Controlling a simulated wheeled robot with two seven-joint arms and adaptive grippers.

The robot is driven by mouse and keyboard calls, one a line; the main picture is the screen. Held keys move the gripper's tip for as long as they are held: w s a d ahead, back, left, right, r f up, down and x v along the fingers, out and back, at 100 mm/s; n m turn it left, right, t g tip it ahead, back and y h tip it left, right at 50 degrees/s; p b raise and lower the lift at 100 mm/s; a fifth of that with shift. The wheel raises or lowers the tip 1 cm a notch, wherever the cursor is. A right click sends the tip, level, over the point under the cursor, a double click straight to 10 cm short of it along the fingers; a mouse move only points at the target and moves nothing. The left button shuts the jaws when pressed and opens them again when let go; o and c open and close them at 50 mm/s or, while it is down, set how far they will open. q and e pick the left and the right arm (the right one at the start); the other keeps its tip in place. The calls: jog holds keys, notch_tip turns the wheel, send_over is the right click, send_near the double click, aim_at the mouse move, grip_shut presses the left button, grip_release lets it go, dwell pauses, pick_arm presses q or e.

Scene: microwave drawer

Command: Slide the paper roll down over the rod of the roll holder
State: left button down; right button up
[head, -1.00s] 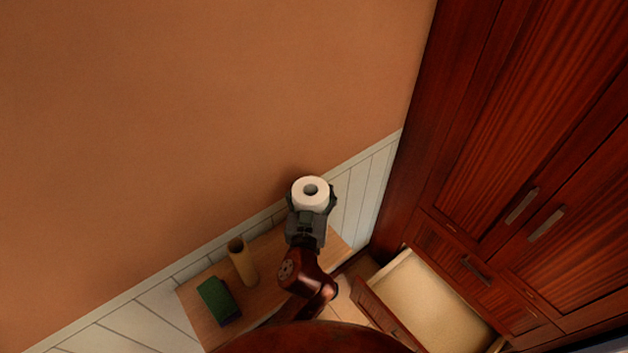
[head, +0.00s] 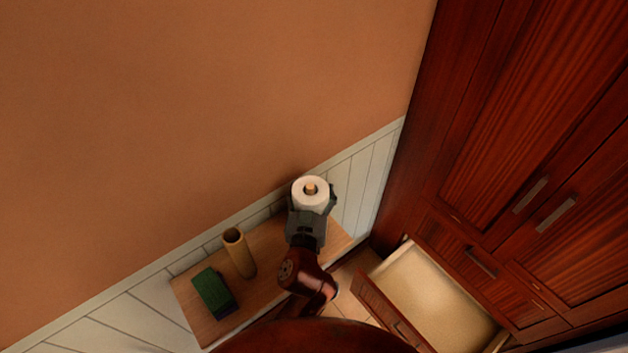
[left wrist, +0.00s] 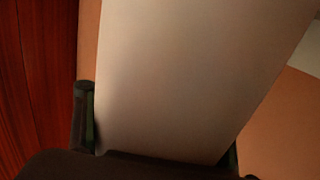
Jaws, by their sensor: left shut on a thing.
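The white paper roll (head: 311,199) is upright near the wall in the head view. A light wooden rod tip (head: 310,188) shows inside its core hole, so the roll is around the top of the rod. The rest of the roll holder is hidden under the roll and my arm. My left gripper (head: 309,205) is shut on the paper roll. In the left wrist view the roll (left wrist: 190,75) fills the middle between the two dark fingers (left wrist: 160,140). My right gripper is in neither view.
A wooden shelf top (head: 265,272) carries a tan hollow cylinder (head: 239,252) and a green box (head: 214,292), left of my arm. A tall red-brown cabinet (head: 510,130) stands at the right with an open drawer (head: 425,300) below. The wall (head: 200,110) is close behind the roll.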

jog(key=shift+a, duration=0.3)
pick_arm(q)
jog(key=shift+c, duration=2.2)
grip_release()
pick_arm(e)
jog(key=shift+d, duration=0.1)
